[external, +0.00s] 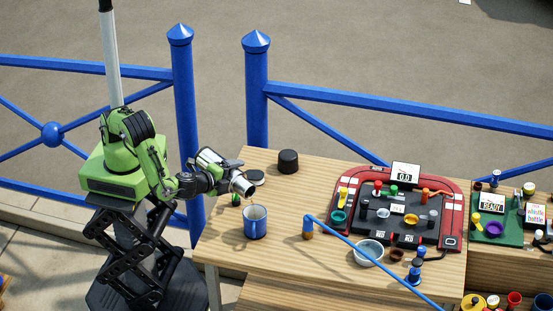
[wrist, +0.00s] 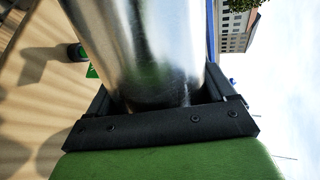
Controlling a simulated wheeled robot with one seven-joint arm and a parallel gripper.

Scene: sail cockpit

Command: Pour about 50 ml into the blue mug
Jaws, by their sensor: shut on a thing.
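The blue mug (external: 255,224) stands upright on the wooden table near its left end, with its opening facing up. My gripper (external: 213,181) is shut on a shiny silver metal container (external: 241,184), which is tilted with its mouth end down to the right, above and slightly left of the mug. A thin brownish streak seems to run from its mouth toward the mug, but it is too small to be sure. In the wrist view the container (wrist: 140,45) fills the space between the dark jaws (wrist: 165,112). The level inside the mug cannot be read.
A black round lid-like piece (external: 288,161) and a dark disc (external: 255,177) lie behind the mug. A blue bar (external: 365,255) crosses the table to the right. A red-edged board (external: 400,215) with small coloured parts and a clear bowl (external: 369,252) stand further right.

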